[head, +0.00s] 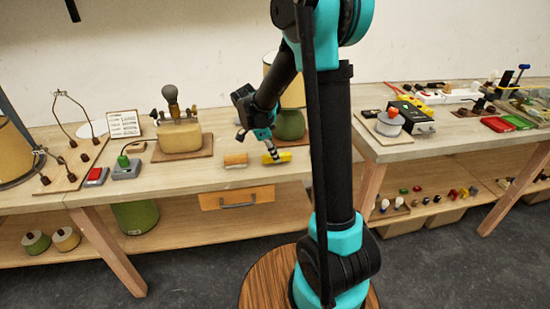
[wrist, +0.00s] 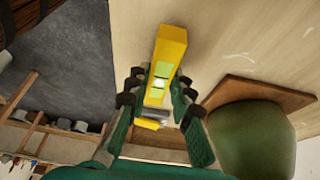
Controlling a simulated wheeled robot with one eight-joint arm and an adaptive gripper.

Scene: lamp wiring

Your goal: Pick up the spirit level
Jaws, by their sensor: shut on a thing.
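The spirit level is a yellow bar (head: 285,156) near the front edge of the left workbench in the head view. In the wrist view the spirit level (wrist: 171,50) shows a bright green vial and points away from my palm. My gripper (head: 272,154) reaches down onto it from above. In the wrist view the fingers of my gripper (wrist: 160,86) are on both sides of the level, shut on it. I cannot tell whether the level touches the bench top or is slightly above it.
A tan block (head: 235,159) lies left of the level. A green lamp base (head: 290,124) stands behind on a board; it is close at right in the wrist view (wrist: 252,140). A drawer (head: 237,198) is below the bench edge.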

